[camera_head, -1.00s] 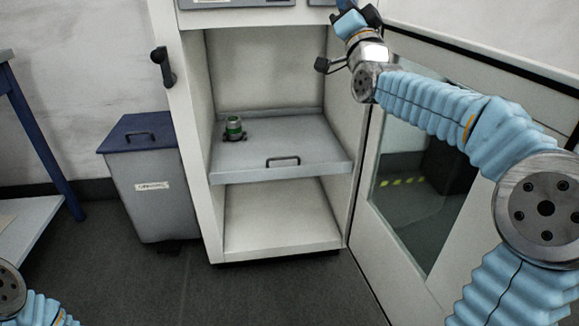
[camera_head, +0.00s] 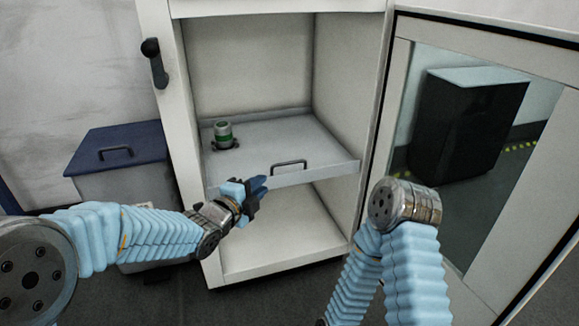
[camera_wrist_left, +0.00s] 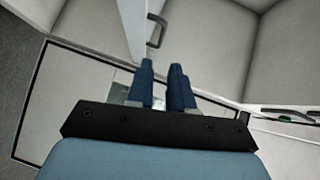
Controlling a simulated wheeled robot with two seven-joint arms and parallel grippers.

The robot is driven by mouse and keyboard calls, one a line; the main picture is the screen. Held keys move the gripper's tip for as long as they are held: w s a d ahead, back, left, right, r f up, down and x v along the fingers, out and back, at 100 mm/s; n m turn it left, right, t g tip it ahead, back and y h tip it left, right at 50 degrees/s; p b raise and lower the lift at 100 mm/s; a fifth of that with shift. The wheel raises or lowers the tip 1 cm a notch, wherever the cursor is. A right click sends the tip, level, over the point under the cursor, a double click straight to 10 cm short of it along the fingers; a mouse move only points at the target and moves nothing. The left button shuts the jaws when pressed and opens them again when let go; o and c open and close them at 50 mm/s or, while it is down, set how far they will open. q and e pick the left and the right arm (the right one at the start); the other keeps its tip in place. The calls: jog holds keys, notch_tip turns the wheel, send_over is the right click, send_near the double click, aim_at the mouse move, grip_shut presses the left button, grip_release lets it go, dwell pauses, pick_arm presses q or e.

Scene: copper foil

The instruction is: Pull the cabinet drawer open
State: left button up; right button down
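The drawer (camera_head: 325,172) is a grey, tray-like shelf inside the white cabinet, with a dark bar handle (camera_head: 289,164) at its front. My left gripper (camera_head: 262,187) is in front of the drawer's front edge, left of and a little below the handle, and apart from it. In the left wrist view its two blue fingers (camera_wrist_left: 163,68) stand apart with nothing between them, and the handle (camera_wrist_left: 156,31) lies just beyond the tips. My right arm shows at the lower right of the head view, but its gripper does not show.
A small green and grey object (camera_head: 223,134) stands on the drawer's back left. The cabinet door (camera_head: 480,170), with a window, is swung open at the right. A grey bin (camera_head: 125,182) with a blue lid stands left of the cabinet. The compartment below (camera_head: 280,235) is empty.

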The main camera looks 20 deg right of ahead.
aim_at(287, 164)
pick_arm(q)
jog(key=x, duration=1.3)
jog(key=shift+w+d+r, duration=0.15)
jog(key=shift+w+d, duration=0.15)
jog(key=shift+w, duration=0.05)
grip_shut()
